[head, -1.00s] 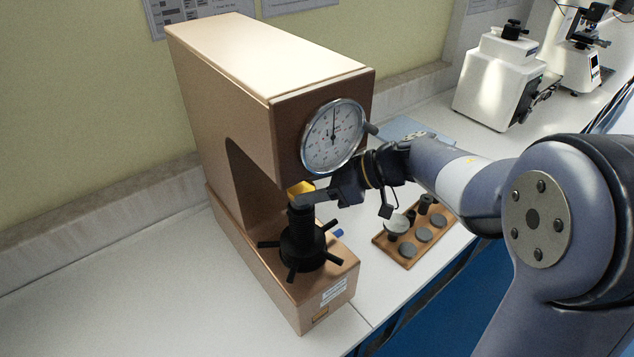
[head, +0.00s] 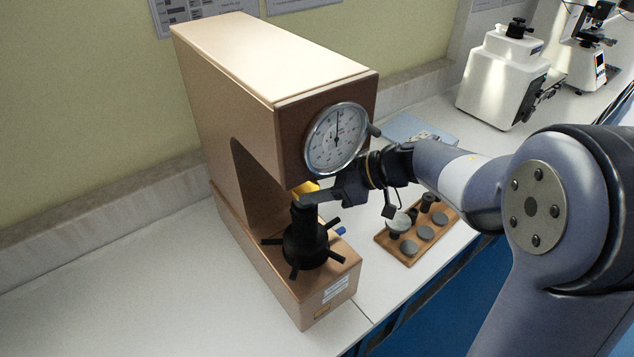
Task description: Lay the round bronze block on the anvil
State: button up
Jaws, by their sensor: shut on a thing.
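The hardness tester (head: 270,85) is a tall copper-brown machine with a round dial (head: 335,138) on its front. Its anvil (head: 303,214) is the top of a black screw post with a spoked handwheel below. My gripper (head: 310,195) reaches in from the right, under the tester's head, with its fingers right at the anvil top. It is shut on the bronze block (head: 306,187), of which a yellow-gold part shows behind the fingers. The fingers hide the rest, and I cannot tell whether the block touches the anvil.
A wooden tray (head: 411,261) with several grey discs and dark posts lies right of the tester. A blue-grey mat (head: 405,128) lies behind my arm. White instruments (head: 503,75) stand at the back right. The bench at left is clear.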

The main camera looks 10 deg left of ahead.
jog(key=shift+f+p, duration=0.15)
jog(key=shift+p, duration=0.3)
dwell(0.3)
jog(key=o, duration=1.2)
jog(key=shift+c, duration=0.8)
jog(key=shift+d, duration=0.25)
jog(key=d+p, duration=0.2)
jog(key=d, duration=0.4)
jog(key=shift+d, duration=0.3)
